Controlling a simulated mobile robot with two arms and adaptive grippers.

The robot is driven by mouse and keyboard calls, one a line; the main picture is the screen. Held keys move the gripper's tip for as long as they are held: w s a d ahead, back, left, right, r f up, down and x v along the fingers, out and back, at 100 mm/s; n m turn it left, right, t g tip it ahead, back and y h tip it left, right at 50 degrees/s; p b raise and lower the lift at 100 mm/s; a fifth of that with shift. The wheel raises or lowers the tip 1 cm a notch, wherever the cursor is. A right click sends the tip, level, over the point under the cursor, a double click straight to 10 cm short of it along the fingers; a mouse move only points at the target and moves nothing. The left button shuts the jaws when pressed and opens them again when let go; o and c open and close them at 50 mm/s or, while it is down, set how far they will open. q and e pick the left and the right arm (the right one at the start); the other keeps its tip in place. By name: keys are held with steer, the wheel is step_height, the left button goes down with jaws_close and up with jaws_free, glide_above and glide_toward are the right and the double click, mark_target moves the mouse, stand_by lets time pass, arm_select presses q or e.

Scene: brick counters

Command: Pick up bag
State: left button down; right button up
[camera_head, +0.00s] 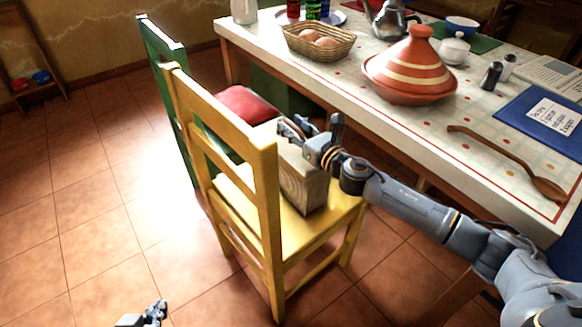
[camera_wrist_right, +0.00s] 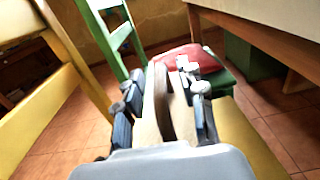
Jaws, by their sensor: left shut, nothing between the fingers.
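A bag (camera_head: 303,182), boxy with a brown wood-like side and a pale top, sits on the seat of the yellow chair (camera_head: 262,150). My right gripper (camera_head: 312,132) is at the bag's top, its fingers spread apart. In the right wrist view the gripper (camera_wrist_right: 165,108) has a finger on each side of the bag's brown and tan upper part (camera_wrist_right: 161,95). I cannot tell whether both fingers press on it. My left gripper (camera_head: 155,313) is shut and empty, low over the floor at the bottom edge.
A green chair (camera_head: 165,75) with a red cushion (camera_head: 245,106) stands behind the yellow one. The table (camera_head: 400,130) to the right holds a tagine (camera_head: 410,72), a bread basket (camera_head: 318,42), a wooden spoon (camera_head: 505,155) and a blue book (camera_head: 525,112). The tiled floor at left is clear.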

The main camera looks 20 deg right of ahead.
steer(key=shift+w+a, duration=0.2)
steer(key=shift+w, duration=0.4)
jaws_close()
steer(key=shift+r, duration=0.1)
